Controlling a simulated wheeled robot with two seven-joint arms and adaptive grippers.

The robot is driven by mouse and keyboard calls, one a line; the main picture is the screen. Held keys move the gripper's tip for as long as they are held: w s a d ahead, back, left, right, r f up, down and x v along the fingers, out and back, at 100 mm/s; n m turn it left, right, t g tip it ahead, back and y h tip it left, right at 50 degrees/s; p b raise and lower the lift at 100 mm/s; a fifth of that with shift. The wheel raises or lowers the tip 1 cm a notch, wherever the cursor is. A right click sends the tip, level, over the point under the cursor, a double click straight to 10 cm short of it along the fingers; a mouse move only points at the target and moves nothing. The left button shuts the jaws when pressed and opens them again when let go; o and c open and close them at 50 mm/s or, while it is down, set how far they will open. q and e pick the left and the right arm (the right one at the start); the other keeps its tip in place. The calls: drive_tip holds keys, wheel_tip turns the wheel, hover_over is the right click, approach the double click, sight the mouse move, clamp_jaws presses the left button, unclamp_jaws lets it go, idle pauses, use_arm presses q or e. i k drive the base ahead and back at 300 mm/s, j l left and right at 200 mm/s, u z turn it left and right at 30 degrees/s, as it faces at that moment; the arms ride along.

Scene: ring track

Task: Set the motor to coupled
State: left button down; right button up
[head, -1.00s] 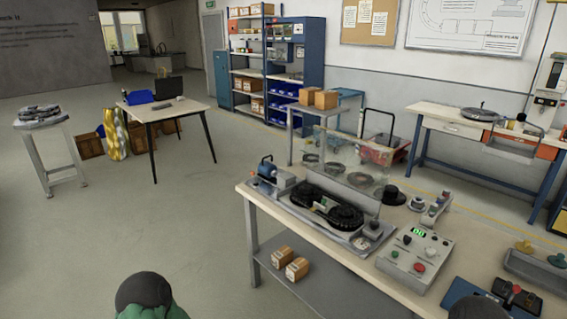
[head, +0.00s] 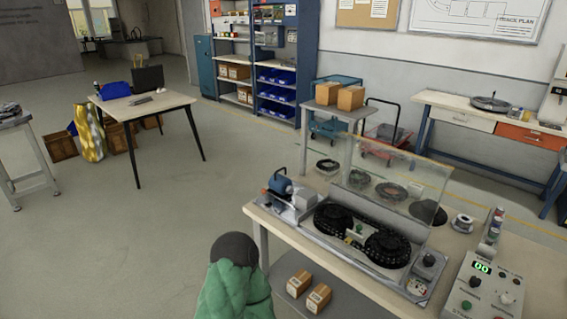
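The blue motor (head: 281,185) sits at the left end of the track machine (head: 330,243), beside a grey block (head: 303,200). I cannot tell at this size whether the motor is coupled. The machine carries a black looped track (head: 333,217) under a raised clear cover (head: 405,185). A control box (head: 478,290) with a lit green display stands to its right. My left arm shows as a green sleeve with a dark round end, in front of the bench's left end. Neither gripper is in view.
The machine stands on a pale-topped bench (head: 446,238) with small boxes (head: 318,297) on its lower shelf. A side table (head: 147,105) stands at the left. A shelf rack and a stand with boxes (head: 350,98) are behind. The floor (head: 130,240) left of the bench is clear.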

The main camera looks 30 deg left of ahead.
sight(281, 186)
drive_tip(key=i+j, duration=0.15)
drive_tip(key=j, duration=0.2)
drive_tip(key=i+j, duration=0.15)
drive_tip(key=j, duration=0.25)
drive_tip(key=i+j, duration=0.2)
drive_tip(key=j, duration=0.15)
drive_tip(key=i+j+z, duration=0.1)
drive_tip(key=j, duration=0.25)
drive_tip(key=i+j, duration=0.2)
drive_tip(key=j, duration=0.2)
drive_tip(key=i+j, duration=0.15)
drive_tip(key=j, duration=0.2)
drive_tip(key=i+j, duration=0.15)
drive_tip(key=j, duration=0.25)
drive_tip(key=i+j+z, duration=0.1)
drive_tip(key=j, duration=0.3)
drive_tip(key=i, duration=0.05)
